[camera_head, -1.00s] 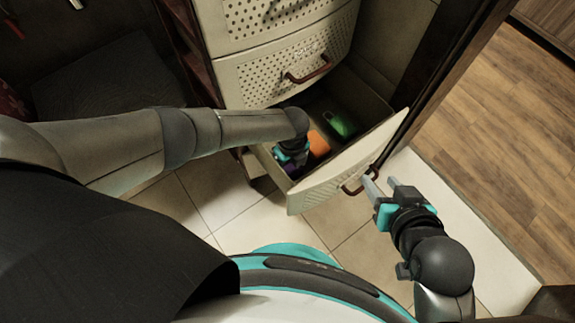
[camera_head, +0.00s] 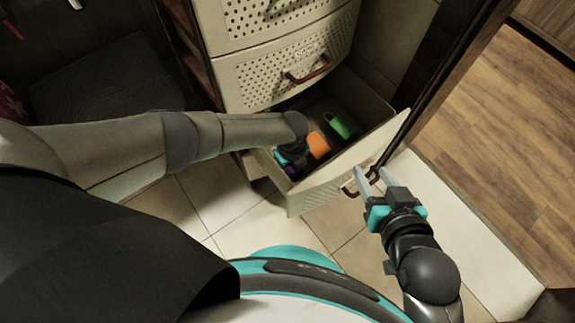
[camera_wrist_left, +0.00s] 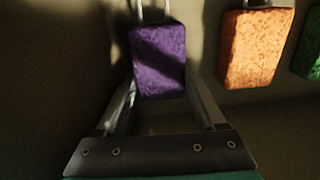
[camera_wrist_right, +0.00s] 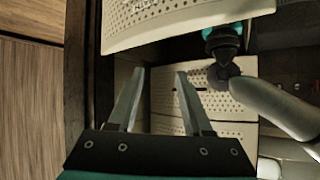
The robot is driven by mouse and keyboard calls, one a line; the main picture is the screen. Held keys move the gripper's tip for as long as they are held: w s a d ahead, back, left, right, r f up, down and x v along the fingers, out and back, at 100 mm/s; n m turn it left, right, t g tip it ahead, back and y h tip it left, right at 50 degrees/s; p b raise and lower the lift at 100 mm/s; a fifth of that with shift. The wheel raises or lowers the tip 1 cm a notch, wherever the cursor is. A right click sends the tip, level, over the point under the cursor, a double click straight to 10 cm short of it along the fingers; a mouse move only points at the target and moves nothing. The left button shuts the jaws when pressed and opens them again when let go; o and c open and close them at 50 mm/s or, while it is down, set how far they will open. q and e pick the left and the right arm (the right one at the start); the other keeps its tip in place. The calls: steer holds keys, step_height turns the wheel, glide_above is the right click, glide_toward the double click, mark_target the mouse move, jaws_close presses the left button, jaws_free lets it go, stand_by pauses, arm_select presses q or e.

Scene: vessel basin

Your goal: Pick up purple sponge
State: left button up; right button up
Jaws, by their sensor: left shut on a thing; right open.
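The purple sponge (camera_wrist_left: 158,62) is in the open drawer (camera_head: 318,193); it has a metal loop at its far end in the left wrist view. My left gripper (camera_wrist_left: 162,78) is shut on the purple sponge, one finger along each side. In the head view my left gripper (camera_head: 289,160) is down in the drawer's left part, and only a little of the sponge (camera_head: 291,171) shows below it. My right gripper (camera_head: 374,178) is open and empty outside the drawer, close to its front handle (camera_head: 350,188).
An orange sponge (camera_head: 318,144) and a green one (camera_head: 343,127) lie in the drawer to the right of the purple one. A shut drawer with a perforated front (camera_head: 275,75) is above. A dark cabinet side (camera_head: 420,85) stands at the right. Tiled floor (camera_head: 230,205) is clear.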

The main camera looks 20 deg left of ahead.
arm_select(q)
steer(key=c, duration=0.4)
steer(key=shift+r, duration=0.1)
